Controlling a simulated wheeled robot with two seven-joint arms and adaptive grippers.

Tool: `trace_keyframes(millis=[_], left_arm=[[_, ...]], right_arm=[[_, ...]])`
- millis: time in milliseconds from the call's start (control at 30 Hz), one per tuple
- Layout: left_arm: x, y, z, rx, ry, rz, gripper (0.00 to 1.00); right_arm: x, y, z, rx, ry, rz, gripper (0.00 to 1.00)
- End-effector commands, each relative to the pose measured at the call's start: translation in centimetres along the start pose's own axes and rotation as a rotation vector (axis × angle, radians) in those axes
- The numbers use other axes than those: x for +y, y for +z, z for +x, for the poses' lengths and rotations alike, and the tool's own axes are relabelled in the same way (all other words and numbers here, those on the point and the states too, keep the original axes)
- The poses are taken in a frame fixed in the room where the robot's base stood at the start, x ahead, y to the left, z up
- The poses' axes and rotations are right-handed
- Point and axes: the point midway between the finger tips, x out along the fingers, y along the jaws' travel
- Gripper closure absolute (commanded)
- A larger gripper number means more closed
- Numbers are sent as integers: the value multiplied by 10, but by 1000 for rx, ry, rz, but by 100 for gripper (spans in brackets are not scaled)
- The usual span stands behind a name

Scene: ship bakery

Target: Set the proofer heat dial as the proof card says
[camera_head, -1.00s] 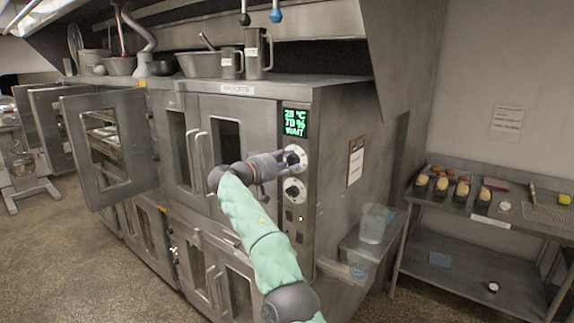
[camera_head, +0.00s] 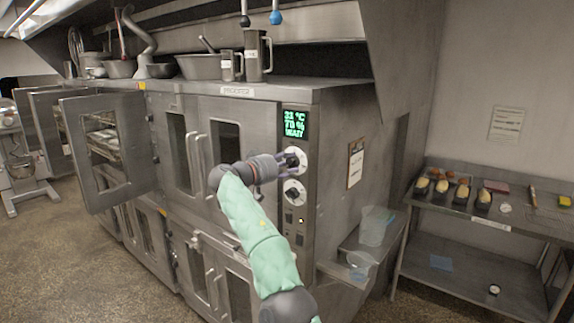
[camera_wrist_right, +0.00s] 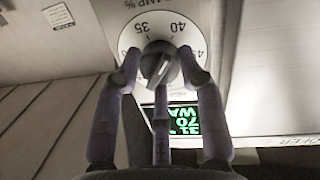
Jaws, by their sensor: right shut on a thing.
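The proofer (camera_head: 330,130) has a green-lit display (camera_head: 295,124) reading 31 °C, 70 % and WAIT. Below it are two dials with white faces. My right gripper (camera_head: 287,162) is shut on the black knob of the upper, heat dial (camera_head: 299,153). In the right wrist view the heat dial (camera_wrist_right: 118,38) appears upside down, with 35 and 40 readable and its knob (camera_wrist_right: 158,62) between my fingers. I cannot tell its exact setting. The lower dial (camera_head: 294,198) is untouched by the gripper. A clipboard card (camera_head: 356,163) hangs on the proofer's side; its writing is too small to read.
An open oven door (camera_head: 100,190) stands out at the left. A shelf table (camera_head: 470,265) at the right carries loaves in tins. A clear plastic jug (camera_head: 374,226) stands beside the proofer. Floor in front at left is clear.

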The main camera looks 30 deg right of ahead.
Motion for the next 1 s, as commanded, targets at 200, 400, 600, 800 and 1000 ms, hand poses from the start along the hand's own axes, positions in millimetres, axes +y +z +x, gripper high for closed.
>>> trace_keyframes(millis=[200, 400, 600, 800, 1000], left_arm=[[0, 0, 0, 0, 0, 0, 52], [0, 0, 0, 0, 0, 0, 52], [0, 0, 0, 0, 0, 0, 52], [0, 0, 0, 0, 0, 0, 52], [0, 0, 0, 0, 0, 0, 52]], right_arm=[[-2, 3, 0, -5, -1, -5, 37], [-1, 2, 0, -3, 0, -3, 37], [-1, 0, -12, -2, -2, -3, 37], [-2, 1, -47, -1, -5, -4, 37], [-2, 1, -86, -1, -3, -4, 37]])
